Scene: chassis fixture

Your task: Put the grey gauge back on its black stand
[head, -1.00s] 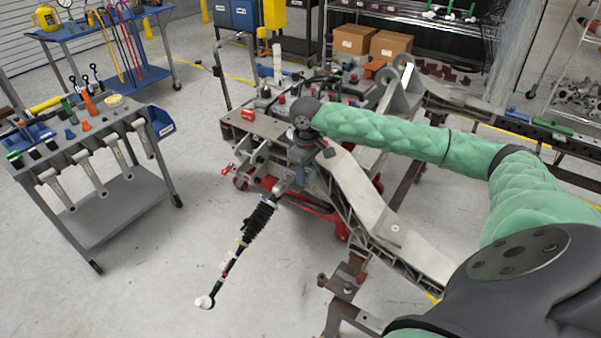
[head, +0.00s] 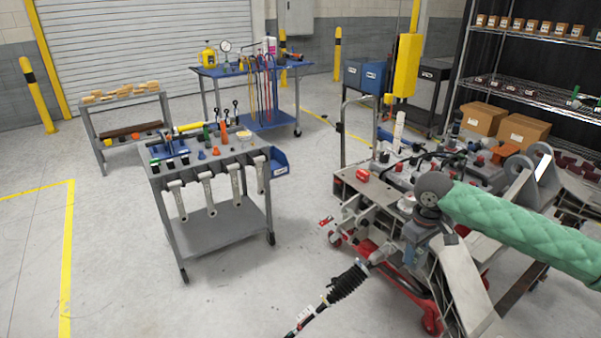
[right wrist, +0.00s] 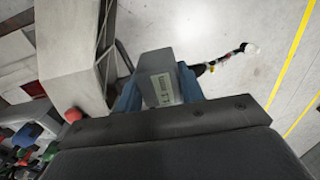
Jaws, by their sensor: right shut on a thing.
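The grey gauge (right wrist: 157,78) is a small grey block with a pale display, seen in the right wrist view. My right gripper (right wrist: 158,90) is shut on it, with a blue finger on each side. In the head view the right gripper (head: 411,248) hangs over the near left part of the chassis fixture, and the gauge is too small to make out there. I cannot pick out the black stand for certain; small black items (head: 155,162) sit on the grey tool cart at left. My left gripper is not in view.
The grey tool cart (head: 215,240) stands left of the chassis (head: 462,275), with open floor between. A black bellows-covered rod (head: 348,283) sticks out from the chassis toward the front. A blue cart (head: 230,72) and a grey bench (head: 122,98) stand behind.

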